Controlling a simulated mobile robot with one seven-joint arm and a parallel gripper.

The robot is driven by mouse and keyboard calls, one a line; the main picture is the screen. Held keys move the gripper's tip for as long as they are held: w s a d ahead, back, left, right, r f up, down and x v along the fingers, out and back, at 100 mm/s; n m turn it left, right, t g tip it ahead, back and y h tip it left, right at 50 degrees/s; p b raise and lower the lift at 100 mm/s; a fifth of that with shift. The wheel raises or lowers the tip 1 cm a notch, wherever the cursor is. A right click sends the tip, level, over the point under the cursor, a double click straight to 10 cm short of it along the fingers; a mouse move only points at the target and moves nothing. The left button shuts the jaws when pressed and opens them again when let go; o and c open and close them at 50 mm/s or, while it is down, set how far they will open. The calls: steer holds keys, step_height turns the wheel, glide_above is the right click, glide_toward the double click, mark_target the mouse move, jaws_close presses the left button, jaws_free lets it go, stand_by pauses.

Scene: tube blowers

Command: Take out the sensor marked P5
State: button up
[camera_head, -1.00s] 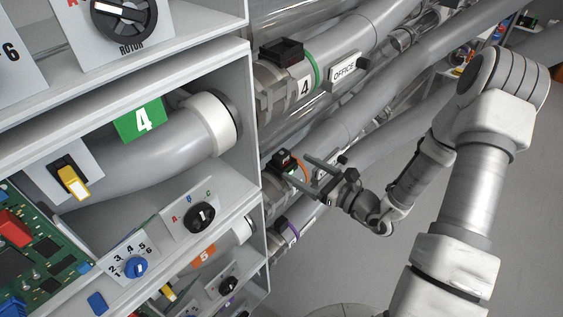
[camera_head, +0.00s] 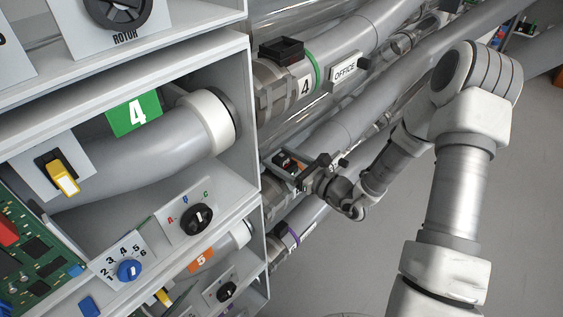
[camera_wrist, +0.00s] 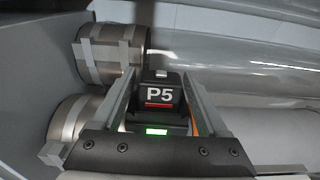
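The sensor marked P5 (camera_wrist: 158,94) is a small black block with a white label, a red bar and a lit green display. It sits on a grey tube in the wrist view. My gripper (camera_wrist: 160,74) has one finger on each side of it, with what looks like a narrow gap at both sides. In the head view, my gripper (camera_head: 282,163) is at the tube below the one marked 4, and its fingers partly hide the sensor there.
The shelf unit (camera_head: 252,120) stands close on the left of my gripper. Above is the tube 4 (camera_head: 306,86) with a black block and an OFFICE sign (camera_head: 345,69). A purple-ringed tube (camera_head: 290,238) lies below. Open floor (camera_head: 535,170) is at right.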

steer(key=c, duration=1.1)
steer(key=shift+r, duration=0.1)
